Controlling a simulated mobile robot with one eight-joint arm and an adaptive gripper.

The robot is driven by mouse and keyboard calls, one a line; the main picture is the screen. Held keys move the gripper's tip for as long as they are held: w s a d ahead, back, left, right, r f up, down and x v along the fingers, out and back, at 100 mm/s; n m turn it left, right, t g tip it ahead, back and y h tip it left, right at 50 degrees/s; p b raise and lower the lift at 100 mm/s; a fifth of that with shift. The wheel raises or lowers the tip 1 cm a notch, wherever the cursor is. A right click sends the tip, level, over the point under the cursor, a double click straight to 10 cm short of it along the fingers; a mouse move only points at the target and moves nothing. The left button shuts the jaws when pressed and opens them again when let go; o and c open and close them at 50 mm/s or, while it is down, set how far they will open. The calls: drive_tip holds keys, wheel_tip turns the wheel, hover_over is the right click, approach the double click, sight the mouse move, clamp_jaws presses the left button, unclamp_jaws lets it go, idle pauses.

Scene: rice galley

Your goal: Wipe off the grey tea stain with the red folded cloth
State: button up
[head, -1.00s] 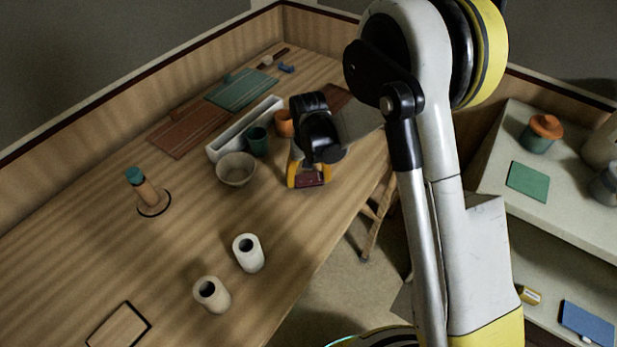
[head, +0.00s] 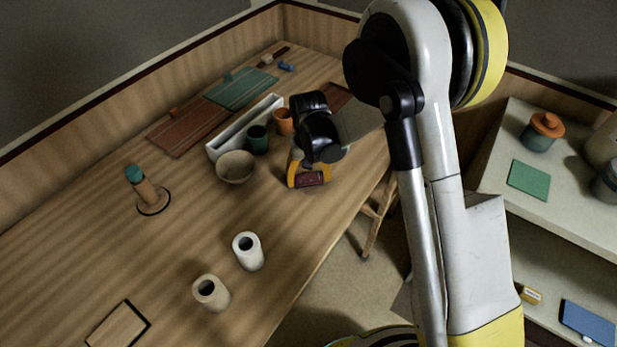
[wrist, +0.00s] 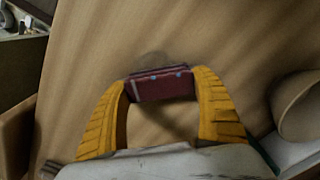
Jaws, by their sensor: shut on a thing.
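The red folded cloth (wrist: 163,87) is a small dark red pad between the yellow fingers of my gripper (wrist: 162,80) in the wrist view. My gripper is shut on it, one finger at each end. In the head view the cloth (head: 311,179) shows under my gripper (head: 308,176), near the table's right edge. The grey tea stain (wrist: 155,57) is a faint round patch on the wood just beyond the cloth in the wrist view. The cloth may cover part of it. I cannot tell whether the cloth touches the table. My wrist hides the stain in the head view.
The table's middle is clear.

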sight(311, 193)
drive_tip(key=shift+f, duration=0.35)
drive_tip(key=shift+s, duration=0.1)
drive_tip(key=shift+s+d+r+b, duration=0.1)
drive_tip(key=shift+s+b, duration=0.1)
drive_tip(key=shift+s, duration=0.65)
drive_tip(key=shift+s+d+r+b, duration=0.1)
drive_tip(key=shift+s+b, duration=0.1)
drive_tip(key=shift+s, duration=0.6)
drive_tip(key=shift+w+f, duration=0.1)
drive_tip(key=shift+w+a+f, duration=0.1)
drive_tip(key=shift+w+a, duration=0.1)
drive_tip(key=shift+w, duration=1.45)
